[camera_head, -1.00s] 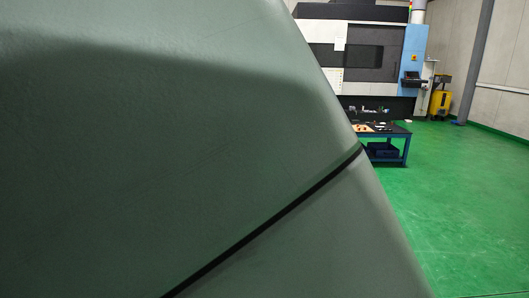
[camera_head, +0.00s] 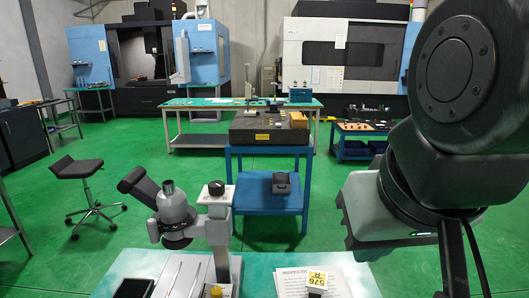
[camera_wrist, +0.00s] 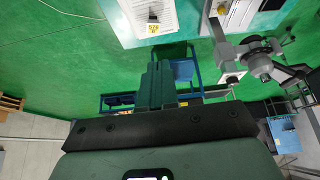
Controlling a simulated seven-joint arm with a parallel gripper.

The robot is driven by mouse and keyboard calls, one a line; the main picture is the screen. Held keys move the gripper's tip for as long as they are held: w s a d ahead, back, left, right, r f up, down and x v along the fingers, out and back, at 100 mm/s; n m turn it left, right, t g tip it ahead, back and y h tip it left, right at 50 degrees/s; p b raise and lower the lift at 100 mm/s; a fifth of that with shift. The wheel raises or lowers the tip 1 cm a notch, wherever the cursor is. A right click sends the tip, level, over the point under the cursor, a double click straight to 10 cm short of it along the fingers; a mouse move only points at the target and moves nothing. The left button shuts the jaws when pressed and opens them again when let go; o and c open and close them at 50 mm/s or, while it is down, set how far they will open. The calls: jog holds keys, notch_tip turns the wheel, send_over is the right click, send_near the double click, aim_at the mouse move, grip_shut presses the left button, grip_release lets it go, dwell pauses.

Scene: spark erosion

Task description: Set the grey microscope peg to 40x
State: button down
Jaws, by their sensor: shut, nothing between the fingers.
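The grey microscope (camera_head: 178,218) stands on the table at the lower middle of the head view, with its eyepiece tilted to the upper left. Its post carries a black knob (camera_head: 216,188). The microscope also shows at the upper right of the wrist view (camera_wrist: 258,60). I cannot pick out the grey peg or any 40x mark at this size. My gripper (camera_wrist: 160,72) is shut and empty in the wrist view, to the left of the microscope and apart from it. In the head view my arm is at the right and the fingertips do not show.
The light table (camera_head: 262,264) holds a printed sheet (camera_head: 292,283), a yellow-labelled block (camera_head: 316,281), a yellow knob (camera_head: 216,291) and a dark tablet-like item (camera_head: 134,288). A blue cart (camera_head: 268,196) stands behind. Green floor is open at the left, around a black stool (camera_head: 78,170).

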notch_tip(320, 180, up, 25)
jog(key=w+a+n+g+y, duration=0.25)
jog(key=w+a+y, duration=0.35)
jog(key=w+a, duration=1.9)
notch_tip(320, 180, down, 34)
jog(key=s, duration=0.2)
jog(key=shift+t, duration=0.25)
jog(key=w+a+f, duration=0.1)
jog(key=a+f, duration=0.1)
jog(key=a, duration=0.1)
jog(key=w+a+f, duration=0.1)
jog(key=a+f, duration=0.1)
jog(key=f, duration=0.1)
jog(key=w+a+f, duration=0.1)
jog(key=a+f, duration=0.2)
jog(key=shift+a+f, duration=0.15)
jog(key=shift+a, duration=0.15)
jog(key=shift+s+a, duration=0.1)
jog(key=shift+a, duration=0.6)
